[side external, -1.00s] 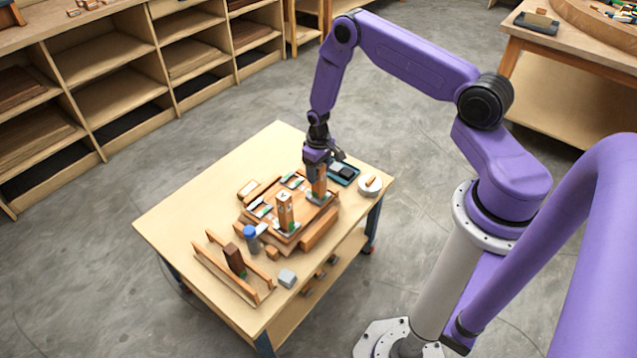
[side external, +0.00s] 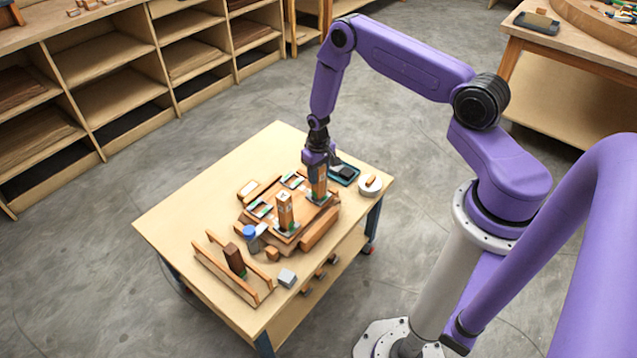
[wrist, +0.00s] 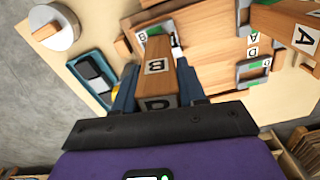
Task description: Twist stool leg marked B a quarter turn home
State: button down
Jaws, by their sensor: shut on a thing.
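The stool leg marked B (wrist: 156,50) is a square wooden post standing in a corner socket (wrist: 141,34) with a green patch, on the upturned wooden seat (side external: 262,229). In the side view the leg (side external: 319,187) is upright at the seat's right corner. My gripper (side external: 318,168) is above it, shut on its upper part. In the wrist view my gripper's (wrist: 157,84) two blue-grey fingers lie on either side of the leg. A letter B label faces the camera. The foot of the leg is partly hidden, so its exact seating cannot be told.
A leg marked A (wrist: 292,27) stands upright (side external: 285,209) close by on the seat. A teal tray (side external: 344,174) and a round white holder (side external: 370,185) are behind. A rack with a dark leg (side external: 234,259) is at front left.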

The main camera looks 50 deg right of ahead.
jog(key=shift+m, duration=0.9)
jog(key=shift+m, duration=1.8)
jog(key=m, duration=0.2)
jog(key=shift+m, duration=0.8)
